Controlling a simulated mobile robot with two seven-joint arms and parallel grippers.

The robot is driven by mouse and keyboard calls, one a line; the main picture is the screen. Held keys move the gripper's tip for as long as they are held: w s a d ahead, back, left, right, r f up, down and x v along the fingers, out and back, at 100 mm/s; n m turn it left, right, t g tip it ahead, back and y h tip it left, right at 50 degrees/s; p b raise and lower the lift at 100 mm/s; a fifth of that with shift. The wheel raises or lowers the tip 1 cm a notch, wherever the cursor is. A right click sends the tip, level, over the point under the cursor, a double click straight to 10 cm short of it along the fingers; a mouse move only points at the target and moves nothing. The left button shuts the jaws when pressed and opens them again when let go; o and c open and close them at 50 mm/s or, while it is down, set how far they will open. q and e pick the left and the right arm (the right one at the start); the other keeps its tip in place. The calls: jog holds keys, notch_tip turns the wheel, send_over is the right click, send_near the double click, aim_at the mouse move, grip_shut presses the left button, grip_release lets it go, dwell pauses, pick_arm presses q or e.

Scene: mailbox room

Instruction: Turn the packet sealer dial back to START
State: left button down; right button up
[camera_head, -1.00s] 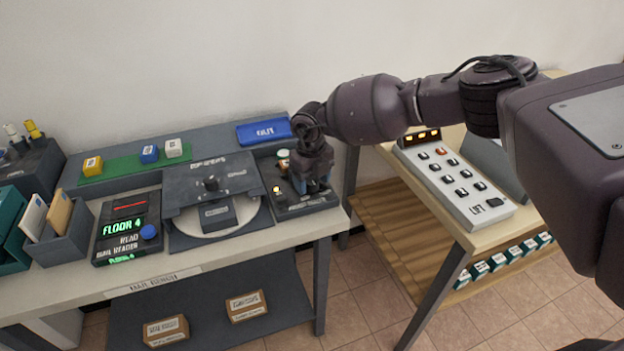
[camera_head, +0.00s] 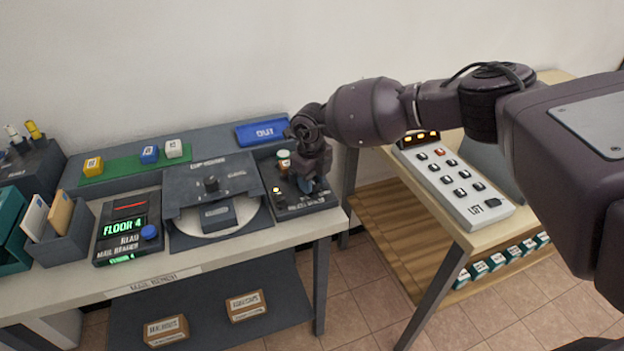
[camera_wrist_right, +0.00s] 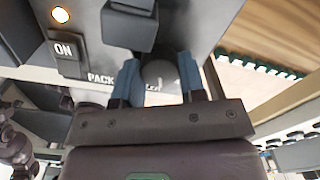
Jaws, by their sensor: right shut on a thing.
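The packet sealer (camera_head: 290,213) is a dark box at the right end of the mail bench. In the right wrist view its panel shows a lit lamp (camera_wrist_right: 60,15), an ON switch (camera_wrist_right: 66,50) and lettering beginning "PACK". The round grey dial (camera_wrist_right: 160,73) sits between the blue fingers of my right gripper (camera_wrist_right: 159,82), which is shut on it from above. In the head view my right gripper (camera_head: 306,186) hides the dial. The dial's pointer and START mark cannot be made out. My left gripper is not in view.
A dark block (camera_wrist_right: 130,25) rises from the sealer near the fingers. Left of the sealer is a machine with a round plate (camera_head: 250,215), then a reader showing FLOOR 4 (camera_head: 122,228). A blue OUT tray (camera_head: 262,132) lies behind. A lift keypad (camera_head: 455,180) stands on the right table.

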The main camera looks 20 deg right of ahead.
jog(key=n, duration=0.6)
jog(key=shift+n, duration=0.4)
dwell(0.3)
jog(key=o, duration=0.9)
notch_tip(320, 180, up, 11)
jog(key=shift+f+p, duration=0.1)
jog(key=shift+p, duration=0.5)
